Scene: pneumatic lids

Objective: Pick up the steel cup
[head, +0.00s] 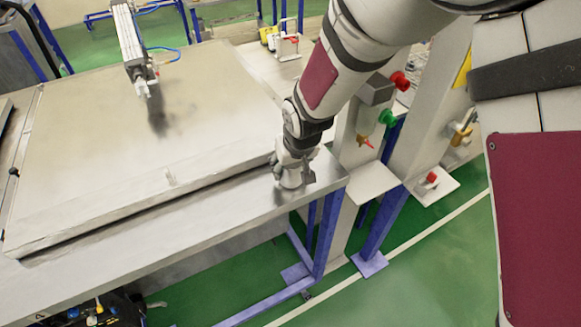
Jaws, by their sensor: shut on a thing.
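My gripper (293,170) is at the right end of the metal bench, pointing down at its front edge strip. It is shut on the steel cup (291,181), a small pale grey shape mostly hidden by the fingers and wrist. The cup is upright as far as I can see, at or just above the bench top (232,198). I cannot tell whether it touches the surface.
A large raised flat lid (110,150) covers most of the bench, close left of my gripper. A pneumatic cylinder (130,45) stands over it. Grey posts with red and green buttons (388,117) stand close right. Green floor shows beyond the bench edge.

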